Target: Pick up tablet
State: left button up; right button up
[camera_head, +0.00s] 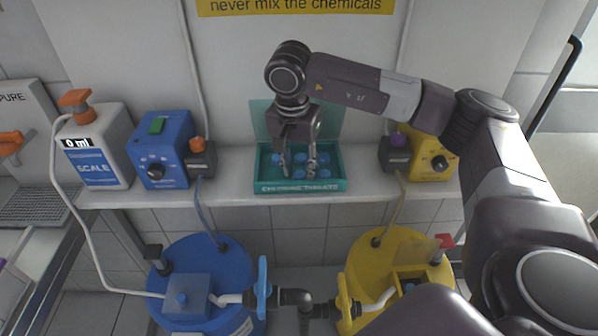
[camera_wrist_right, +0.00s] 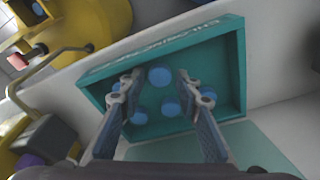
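Several round blue tablets lie in an open teal box (camera_head: 258,186) on the shelf; one tablet (camera_head: 324,173) shows near the box's front right. In the right wrist view, a tablet (camera_wrist_right: 160,75) sits between and just beyond my fingertips, with others (camera_wrist_right: 171,109) closer to the box's far side. My right gripper (camera_head: 298,172) points down into the box from above. Its two fingers are apart and nothing is held between them; it also shows open in the right wrist view (camera_wrist_right: 155,88). The fingers partly hide some tablets. My left gripper is out of view.
The box's lid (camera_head: 333,118) stands raised behind it. A blue device (camera_head: 163,150) and white scale container (camera_head: 97,150) stand left; a yellow device (camera_head: 437,155) stands right. Blue (camera_head: 205,255) and yellow (camera_head: 365,255) tanks with pipes stand below the shelf.

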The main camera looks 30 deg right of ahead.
jog(key=shift+d+f, duration=0.1)
jog(key=shift+f, duration=0.25)
jog(key=c, duration=0.6)
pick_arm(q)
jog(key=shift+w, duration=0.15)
pick_arm(e)
jog(key=shift+c, duration=0.2)
jog(key=shift+r, duration=0.1)
